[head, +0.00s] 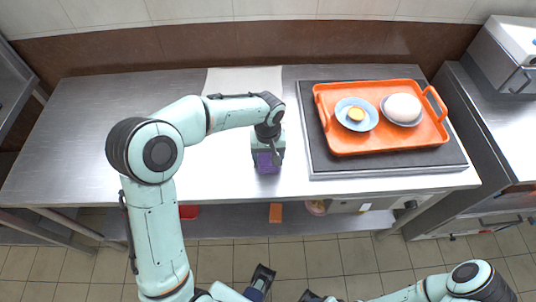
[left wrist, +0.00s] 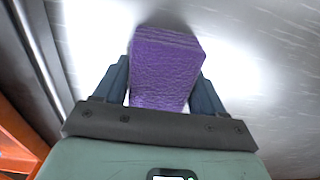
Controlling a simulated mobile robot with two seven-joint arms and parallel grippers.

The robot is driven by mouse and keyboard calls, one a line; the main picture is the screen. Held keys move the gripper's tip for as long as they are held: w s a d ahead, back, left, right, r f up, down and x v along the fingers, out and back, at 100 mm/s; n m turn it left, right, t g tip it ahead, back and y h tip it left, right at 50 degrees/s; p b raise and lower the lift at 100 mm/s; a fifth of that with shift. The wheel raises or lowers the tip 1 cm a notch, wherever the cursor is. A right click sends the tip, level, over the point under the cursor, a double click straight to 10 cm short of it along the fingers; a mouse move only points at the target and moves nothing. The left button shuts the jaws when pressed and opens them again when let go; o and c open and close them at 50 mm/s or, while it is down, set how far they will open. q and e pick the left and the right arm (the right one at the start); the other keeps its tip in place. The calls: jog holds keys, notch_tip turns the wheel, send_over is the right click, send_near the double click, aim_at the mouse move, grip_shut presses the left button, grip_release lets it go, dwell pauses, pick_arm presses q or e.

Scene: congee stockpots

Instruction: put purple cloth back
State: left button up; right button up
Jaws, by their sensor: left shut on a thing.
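The purple cloth (head: 267,163) is a small block-like folded bundle at the front middle of the steel counter. My left gripper (head: 268,151) points down over it and is shut on it. In the left wrist view the cloth (left wrist: 166,68) sits between the two blue fingers (left wrist: 164,88), with its textured purple face showing. I cannot tell whether its underside touches the counter.
The steel counter (head: 110,120) is clear on the left. A pale board or sheet (head: 240,78) lies at the back. An orange tray (head: 345,146) on a dark slab (head: 312,125) holds a blue bowl (head: 345,120) and a plate with a white mound (head: 402,107).

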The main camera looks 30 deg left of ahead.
pick_arm(q)
jog(key=shift+f, duration=0.1)
jog(key=o, duration=1)
jog(key=shift+r, duration=0.25)
notch_tip(320, 180, up, 12)
jog(key=shift+f+p, duration=0.1)
jog(key=shift+p, duration=0.65)
